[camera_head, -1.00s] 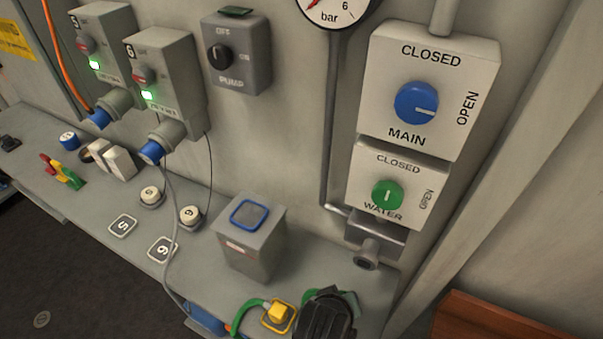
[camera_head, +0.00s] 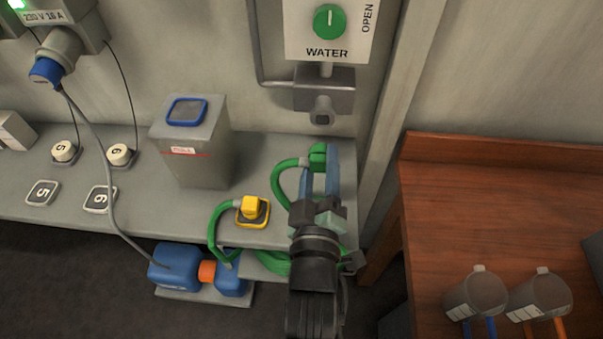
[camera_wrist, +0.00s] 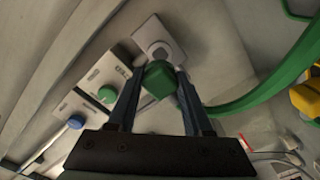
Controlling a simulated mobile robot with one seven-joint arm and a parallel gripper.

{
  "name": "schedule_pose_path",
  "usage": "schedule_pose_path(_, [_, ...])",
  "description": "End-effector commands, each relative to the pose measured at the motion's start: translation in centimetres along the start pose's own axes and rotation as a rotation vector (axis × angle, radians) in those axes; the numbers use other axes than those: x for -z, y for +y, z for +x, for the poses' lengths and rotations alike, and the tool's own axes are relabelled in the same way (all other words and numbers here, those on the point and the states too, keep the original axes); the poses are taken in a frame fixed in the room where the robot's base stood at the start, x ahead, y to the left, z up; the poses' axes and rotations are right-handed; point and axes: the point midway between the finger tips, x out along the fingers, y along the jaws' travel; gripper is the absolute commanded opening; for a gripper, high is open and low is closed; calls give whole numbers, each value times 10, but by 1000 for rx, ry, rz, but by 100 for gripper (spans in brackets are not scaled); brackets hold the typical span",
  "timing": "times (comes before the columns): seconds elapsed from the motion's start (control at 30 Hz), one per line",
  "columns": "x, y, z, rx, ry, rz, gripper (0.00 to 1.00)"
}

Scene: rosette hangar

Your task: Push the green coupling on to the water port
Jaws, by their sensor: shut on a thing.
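The green coupling (camera_head: 318,155) is held between the blue fingers of my gripper (camera_head: 320,166), with a green hose trailing from its left side. The water port (camera_head: 321,112) is a grey round nozzle under a grey box on the wall, below the green WATER valve knob (camera_head: 330,21). In the head view the coupling appears just below the port, with a gap between them. In the wrist view the coupling (camera_wrist: 158,80) sits between the fingertips (camera_wrist: 160,74) and overlaps the lower edge of the port's box (camera_wrist: 158,38). The coupling's mating face is hidden there.
A grey box with a blue-rimmed top (camera_head: 190,140) stands left on the shelf (camera_head: 270,150). A yellow coupling (camera_head: 253,208) sits at the shelf's front edge. A blue pump (camera_head: 175,268) is below. A wooden bench (camera_head: 450,200) with two grey cups is at right.

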Motion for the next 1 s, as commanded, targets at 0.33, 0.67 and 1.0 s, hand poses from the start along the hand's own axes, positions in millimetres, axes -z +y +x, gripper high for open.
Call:
schedule_pose_path(0.33, [1,0,2,1,0,0,1])
schedule_pose_path(0.67, [1,0,29,0,2,1,1])
schedule_pose_path(1.0, [1,-1,54,1,1,0,1])
